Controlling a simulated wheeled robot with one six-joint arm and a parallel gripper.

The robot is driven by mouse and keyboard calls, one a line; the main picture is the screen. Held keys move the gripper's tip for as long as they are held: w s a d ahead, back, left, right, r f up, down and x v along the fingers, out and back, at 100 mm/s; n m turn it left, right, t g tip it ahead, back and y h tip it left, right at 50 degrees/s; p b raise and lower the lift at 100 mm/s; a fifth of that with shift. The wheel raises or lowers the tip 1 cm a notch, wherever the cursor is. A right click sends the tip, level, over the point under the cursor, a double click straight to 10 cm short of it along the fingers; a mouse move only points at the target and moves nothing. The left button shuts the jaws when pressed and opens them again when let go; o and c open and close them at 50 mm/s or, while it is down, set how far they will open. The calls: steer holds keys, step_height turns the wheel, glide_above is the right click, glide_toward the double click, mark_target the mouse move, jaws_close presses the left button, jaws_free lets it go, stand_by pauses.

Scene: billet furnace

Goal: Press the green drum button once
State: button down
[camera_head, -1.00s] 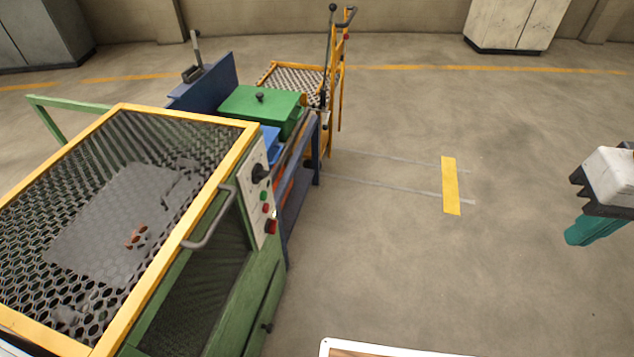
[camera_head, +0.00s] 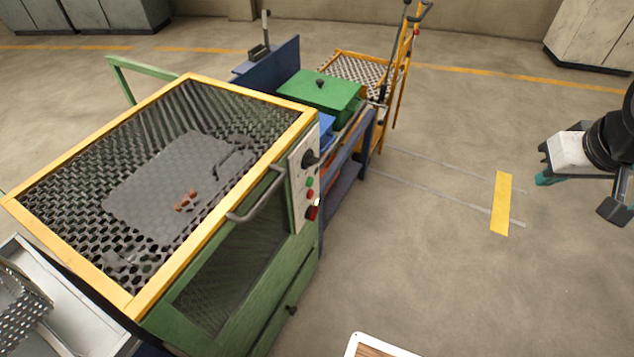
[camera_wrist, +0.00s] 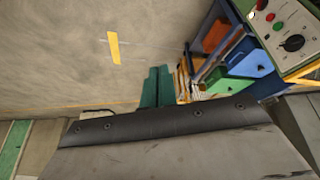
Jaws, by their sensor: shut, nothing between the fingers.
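The green drum button (camera_head: 309,182) is a small round button on the pale control panel (camera_head: 297,200) at the right front corner of the green machine (camera_head: 262,290). It lies between a black knob (camera_head: 309,157) above and red buttons below. The green button also shows in the wrist view (camera_wrist: 278,26), at the upper right. My gripper (camera_head: 543,178), with teal fingers, is at the right of the head view, well apart from the panel with open floor between. In the wrist view its fingers (camera_wrist: 157,86) are together and empty.
The machine has a yellow-framed mesh top (camera_head: 150,300) and a protruding handle (camera_head: 255,200). Behind it stand a green lidded box (camera_head: 320,92) on a blue bench and a yellow trolley (camera_head: 400,75). A grey tray (camera_head: 75,300) is at lower left.

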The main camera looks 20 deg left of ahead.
mark_target(310, 182)
steer(key=w+a+f+n+t+y, duration=0.25)
steer(key=w+a+f, duration=0.35)
steer(key=a+f, duration=0.3)
steer(key=w+a+f+n+t+y, duration=0.1)
steer(key=w+a+f+n, duration=0.2)
steer(key=w+a+f, duration=0.55)
steer(key=s+a+f+n+t+y, duration=0.2)
steer(key=s+a+f+n+y, duration=0.2)
steer(key=s+a+f, duration=0.4)
steer(key=a+f+y, duration=0.1)
steer(key=a+f, duration=0.3)
steer(key=a, duration=0.2)
steer(key=shift+f+n, duration=0.25)
steer(key=shift+n, duration=0.1)
steer(key=shift+a, duration=0.1)
steer(key=a, duration=0.8)
steer(key=shift+w+a, duration=0.3)
steer(key=shift+a, duration=0.05)
steer(key=shift+a, duration=0.15)
steer(key=shift+a, duration=0.25)
